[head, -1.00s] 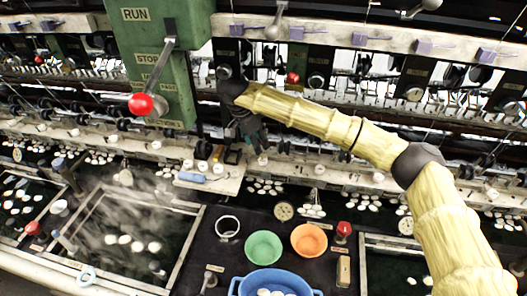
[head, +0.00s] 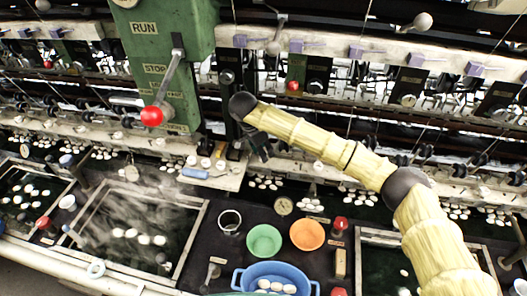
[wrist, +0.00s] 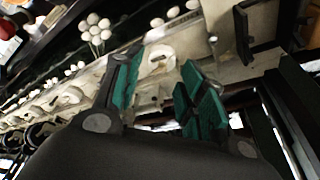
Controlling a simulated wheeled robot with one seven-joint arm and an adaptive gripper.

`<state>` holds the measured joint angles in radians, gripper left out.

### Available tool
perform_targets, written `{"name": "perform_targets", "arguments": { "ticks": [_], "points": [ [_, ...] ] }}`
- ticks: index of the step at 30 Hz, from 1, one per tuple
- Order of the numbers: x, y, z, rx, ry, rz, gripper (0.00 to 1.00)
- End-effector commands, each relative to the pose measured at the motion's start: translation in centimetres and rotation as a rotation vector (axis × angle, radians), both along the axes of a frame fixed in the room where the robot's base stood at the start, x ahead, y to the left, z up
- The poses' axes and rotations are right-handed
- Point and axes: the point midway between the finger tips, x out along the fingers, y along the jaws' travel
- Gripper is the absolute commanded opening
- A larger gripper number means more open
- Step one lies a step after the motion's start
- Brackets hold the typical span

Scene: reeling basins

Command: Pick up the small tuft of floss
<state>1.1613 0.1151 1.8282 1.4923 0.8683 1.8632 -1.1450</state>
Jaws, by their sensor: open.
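I cannot make out the small tuft of floss for certain in either view. In the wrist view a pale, whitish shape (wrist: 160,57) shows beyond and between the fingers; I cannot tell whether it is floss or a fitting of the bench. My gripper (head: 262,150) is at the right end of the small pale shelf (head: 222,182) in the head view. In the wrist view my gripper (wrist: 158,68) is open, its green-padded fingers apart with nothing held between them.
The shelf holds small spools and a blue roll (head: 194,173). A green lever box (head: 160,55) with a red knob (head: 152,116) stands left of my gripper. In front are a green bowl (head: 264,240), an orange bowl (head: 307,234), a blue basin (head: 240,281) and a steaming basin (head: 187,240).

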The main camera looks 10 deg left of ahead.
Motion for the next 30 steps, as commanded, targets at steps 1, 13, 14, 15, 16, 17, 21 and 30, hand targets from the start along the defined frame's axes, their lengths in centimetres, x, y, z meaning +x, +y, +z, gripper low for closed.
{"name": "perform_targets", "arguments": {
  "ticks": [1, 13, 14, 15, 16, 17, 21, 30],
  "points": [
    [0.02, -0.06, -0.16, 0.000, 0.001, -0.001, 0.41],
    [0.12, -0.13, -0.58, 0.000, 0.000, -0.001, 0.33],
    [0.12, -0.13, -0.57, 0.000, 0.000, -0.001, 0.30],
    [0.12, -0.13, -0.57, 0.000, 0.000, -0.001, 0.26],
    [0.12, -0.13, -0.56, 0.000, 0.000, -0.001, 0.23],
    [0.12, -0.13, -0.56, 0.000, 0.000, -0.001, 0.20],
    [0.12, -0.11, -0.56, 0.000, 0.000, -0.001, 0.09],
    [0.11, -0.11, -0.55, 0.000, 0.000, -0.001, 0.09]
  ]
}}
